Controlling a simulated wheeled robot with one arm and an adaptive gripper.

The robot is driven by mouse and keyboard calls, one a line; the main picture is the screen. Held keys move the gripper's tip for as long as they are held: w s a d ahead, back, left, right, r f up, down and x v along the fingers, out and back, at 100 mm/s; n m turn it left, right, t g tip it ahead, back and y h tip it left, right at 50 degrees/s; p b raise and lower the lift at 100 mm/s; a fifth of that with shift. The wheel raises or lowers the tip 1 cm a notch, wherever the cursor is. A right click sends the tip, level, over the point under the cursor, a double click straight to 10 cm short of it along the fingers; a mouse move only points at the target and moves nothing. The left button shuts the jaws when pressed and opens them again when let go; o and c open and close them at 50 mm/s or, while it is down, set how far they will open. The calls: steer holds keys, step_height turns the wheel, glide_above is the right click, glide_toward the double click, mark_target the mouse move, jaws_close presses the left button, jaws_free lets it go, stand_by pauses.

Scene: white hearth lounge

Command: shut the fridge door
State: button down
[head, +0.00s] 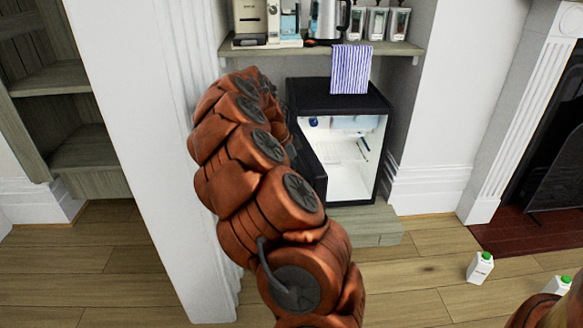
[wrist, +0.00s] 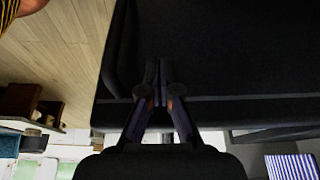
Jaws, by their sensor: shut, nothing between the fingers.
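The small black fridge (head: 333,97) stands under a shelf, its lit white interior (head: 350,180) exposed. Its dark door (head: 311,168) is open, swung out at the fridge's left side and partly hidden by my arm. In the wrist view, a large dark panel (wrist: 230,50), apparently the door, fills the upper right. My gripper (wrist: 158,72) is shut and empty, its fingertips over the panel near its left edge. I cannot tell whether they touch it. In the head view the gripper is hidden behind my arm.
A striped towel (head: 350,69) hangs over the fridge top from the shelf (head: 400,48), which holds a coffee machine, a kettle and jars. A white wall (head: 150,120) stands left of my arm.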

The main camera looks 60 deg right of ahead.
steer(key=shift+x, duration=0.75)
